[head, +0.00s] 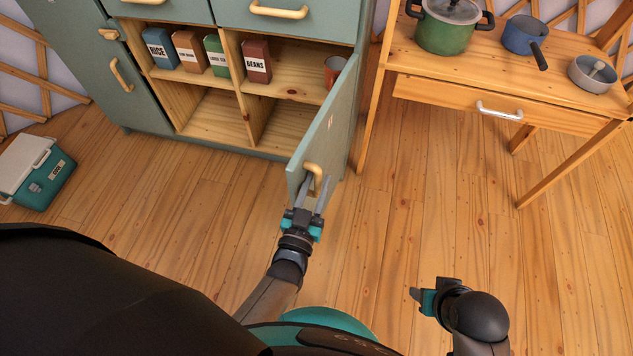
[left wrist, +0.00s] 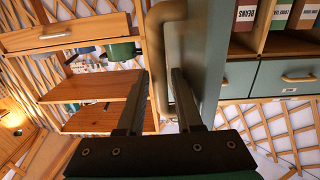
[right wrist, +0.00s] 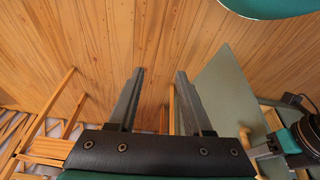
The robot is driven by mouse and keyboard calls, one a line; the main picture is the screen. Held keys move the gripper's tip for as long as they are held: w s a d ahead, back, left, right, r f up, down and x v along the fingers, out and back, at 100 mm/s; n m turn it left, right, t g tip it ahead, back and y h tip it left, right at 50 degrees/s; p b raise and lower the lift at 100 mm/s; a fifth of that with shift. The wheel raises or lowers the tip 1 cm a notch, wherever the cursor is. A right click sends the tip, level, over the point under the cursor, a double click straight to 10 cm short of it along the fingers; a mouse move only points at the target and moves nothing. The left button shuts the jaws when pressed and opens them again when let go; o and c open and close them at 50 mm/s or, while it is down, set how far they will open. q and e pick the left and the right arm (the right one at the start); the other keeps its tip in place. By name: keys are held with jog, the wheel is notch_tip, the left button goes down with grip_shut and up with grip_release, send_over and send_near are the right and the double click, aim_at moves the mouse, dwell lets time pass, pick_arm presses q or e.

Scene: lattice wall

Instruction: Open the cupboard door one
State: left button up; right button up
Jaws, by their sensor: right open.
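The cupboard door (head: 331,125) is a grey-green panel hinged on the cupboard's right side. It stands swung wide open, showing the shelves inside. Its pale wooden handle (head: 312,166) is near the free edge. My left gripper (head: 314,184) is at this handle with its fingers apart. In the left wrist view, the handle (left wrist: 157,45) runs between the open fingers (left wrist: 156,72), with the door panel (left wrist: 207,50) just to the right. Contact with the handle cannot be told. My right gripper (head: 424,297) is open and empty above the floor; it also shows in the right wrist view (right wrist: 160,73).
The cupboard's shelves (head: 205,118) hold several labelled boxes and an orange mug (head: 334,71). A wooden table (head: 400,55) with pots stands right of the door. A teal cooler (head: 50,184) sits at the left. The floor (head: 410,225) between door and table is clear.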

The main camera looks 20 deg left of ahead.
pick_arm(q)
jog(key=shift+s, duration=0.1)
jog(key=shift+s, duration=0.2)
jog(key=s+p, duration=0.3)
jog(key=s, duration=1.1)
jog(key=shift+s+d, duration=0.2)
jog(key=shift+s, duration=0.15)
pick_arm(e)
notch_tip(320, 180, down, 6)
jog(key=s+g, duration=0.1)
jog(key=s, duration=0.1)
jog(key=shift+s+d, duration=0.25)
jog(key=shift+s, duration=0.1)
pick_arm(q)
jog(key=shift+f, duration=0.15)
